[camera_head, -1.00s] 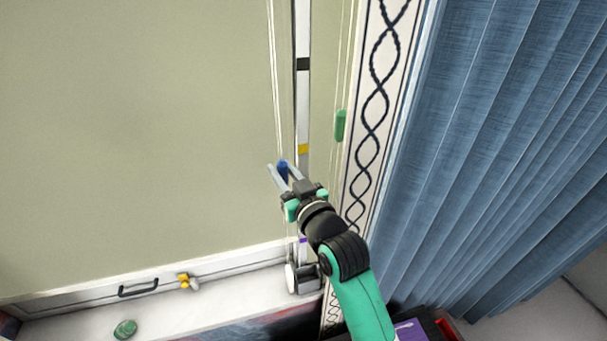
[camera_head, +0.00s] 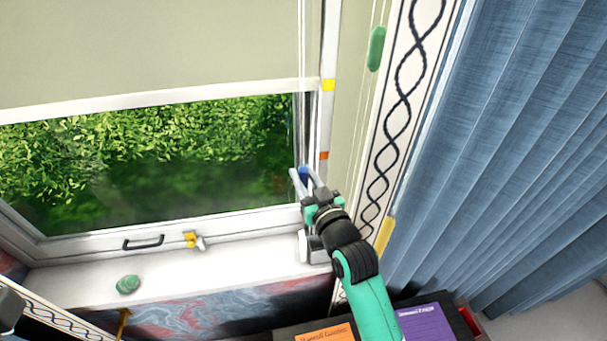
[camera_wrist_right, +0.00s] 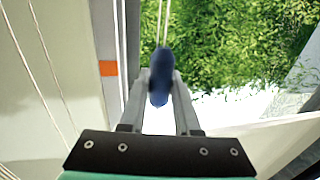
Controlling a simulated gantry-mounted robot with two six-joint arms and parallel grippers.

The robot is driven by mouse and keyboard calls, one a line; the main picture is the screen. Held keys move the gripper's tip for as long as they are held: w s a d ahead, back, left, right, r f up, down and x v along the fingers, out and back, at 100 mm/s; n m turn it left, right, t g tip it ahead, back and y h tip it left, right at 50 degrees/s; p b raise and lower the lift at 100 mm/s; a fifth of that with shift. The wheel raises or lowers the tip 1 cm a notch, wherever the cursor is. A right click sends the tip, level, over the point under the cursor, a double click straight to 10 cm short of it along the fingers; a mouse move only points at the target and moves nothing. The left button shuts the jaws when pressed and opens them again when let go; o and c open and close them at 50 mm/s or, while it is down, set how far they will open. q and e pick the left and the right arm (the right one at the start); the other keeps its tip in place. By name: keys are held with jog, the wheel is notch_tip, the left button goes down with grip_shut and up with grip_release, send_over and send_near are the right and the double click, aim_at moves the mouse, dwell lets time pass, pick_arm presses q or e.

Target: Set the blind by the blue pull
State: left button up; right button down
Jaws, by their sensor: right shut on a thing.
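The blue pull (camera_head: 304,174) hangs on pale cords at the right side of the window. My right gripper (camera_head: 303,173) is shut on it; the right wrist view shows the pull (camera_wrist_right: 160,77) between the two fingers. The blind (camera_head: 150,45) is partly raised, and its white bottom bar (camera_head: 150,102) stands above a strip of green foliage. Beside the cords runs a white upright strip with a yellow mark (camera_head: 329,85) and an orange mark (camera_head: 324,156). The bar's right end is about level with the yellow mark. The pull is just below the orange mark.
A green pull (camera_head: 376,48) hangs on other cords to the right. A blue curtain (camera_head: 500,150) fills the right side. The sill (camera_head: 75,275) holds a green stone (camera_head: 128,285). Orange (camera_head: 325,334) and purple (camera_head: 427,323) books lie at the bottom.

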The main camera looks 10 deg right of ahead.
jog(key=c, duration=0.6)
grip_release()
jog(key=s, duration=0.3)
jog(key=s+d, duration=0.1)
jog(key=s, duration=0.3)
jog(key=s+d+p, duration=0.1)
jog(key=s, duration=0.3)
jog(key=shift+s, duration=0.2)
